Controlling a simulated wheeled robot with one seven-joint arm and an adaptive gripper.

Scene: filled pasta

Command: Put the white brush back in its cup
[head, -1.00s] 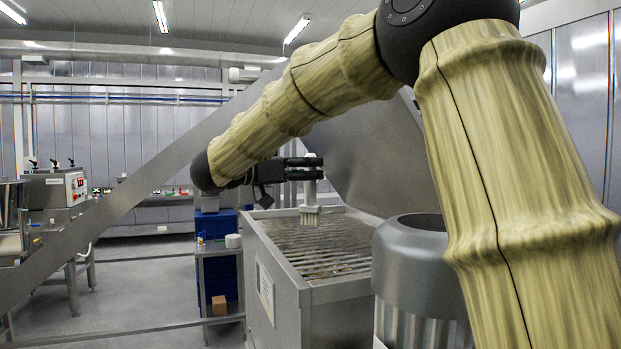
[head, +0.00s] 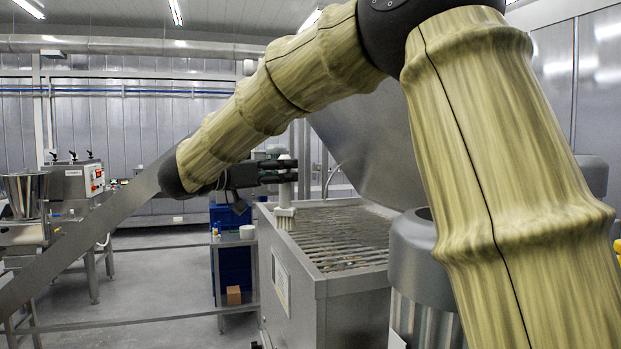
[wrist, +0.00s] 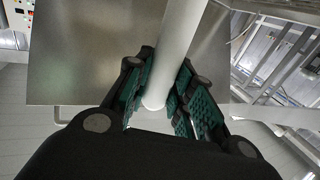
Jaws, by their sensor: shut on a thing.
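My gripper (head: 277,171) is shut on the white brush (head: 285,214) and holds it upright, bristles down, near the left rim of a steel tank. In the wrist view the pale brush handle (wrist: 172,60) runs between the green-padded fingers of my gripper (wrist: 163,92). The bristles are out of sight there. A small white round container (head: 247,232) stands on a small cart to the left of the tank; I cannot tell whether it is the cup.
The steel tank (head: 320,287) has a slatted top (head: 335,240) and a raised lid (head: 375,140). A grey cylinder (head: 418,255) stands at its right. The cart (head: 236,241) also bears small bottles. A slanted metal rail crosses the left; the floor beyond is clear.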

